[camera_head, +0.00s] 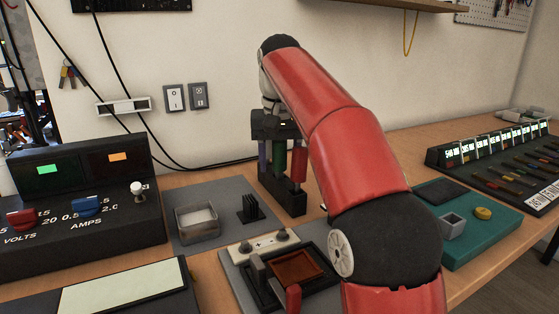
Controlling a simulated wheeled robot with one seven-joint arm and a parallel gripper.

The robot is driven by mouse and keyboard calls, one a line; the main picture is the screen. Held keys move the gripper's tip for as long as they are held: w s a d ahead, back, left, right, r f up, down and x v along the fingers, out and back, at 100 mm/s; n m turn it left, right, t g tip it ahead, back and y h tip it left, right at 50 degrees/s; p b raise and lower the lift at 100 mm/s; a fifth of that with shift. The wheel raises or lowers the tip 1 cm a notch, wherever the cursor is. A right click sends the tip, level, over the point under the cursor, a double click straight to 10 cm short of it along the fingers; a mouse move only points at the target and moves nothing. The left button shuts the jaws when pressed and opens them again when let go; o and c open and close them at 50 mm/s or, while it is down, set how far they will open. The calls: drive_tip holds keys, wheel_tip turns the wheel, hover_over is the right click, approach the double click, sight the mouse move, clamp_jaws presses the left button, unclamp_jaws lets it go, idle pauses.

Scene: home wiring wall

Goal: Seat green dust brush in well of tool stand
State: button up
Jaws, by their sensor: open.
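The black tool stand (283,199) stands on the bench near the wall, in the middle of the head view. A green handle, seemingly the green dust brush (279,160), is upright in its middle, between a blue tool (262,156) and a red tool (299,168). Its lower end is hidden in the stand, so I cannot tell how deep it sits. My gripper (278,142) points down, open, right at the top of the green handle. The fingertips are small and dark; I cannot tell whether they touch the handle.
A grey mat with a square tray (197,221) and a black finned block (250,208) lies left of the stand. A fixture with a brown pad (297,266) is in front. A meter console (80,200) is at left; a teal mat (480,238) is at right. My arm hides the area right of the stand.

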sight(279, 142)
drive_tip(key=r+p, duration=0.1)
drive_tip(key=r, duration=0.1)
drive_tip(key=r+p, duration=0.1)
drive_tip(key=r, duration=0.1)
drive_tip(key=r+p, duration=0.1)
drive_tip(key=r, duration=0.2)
drive_tip(key=shift+s, duration=0.4)
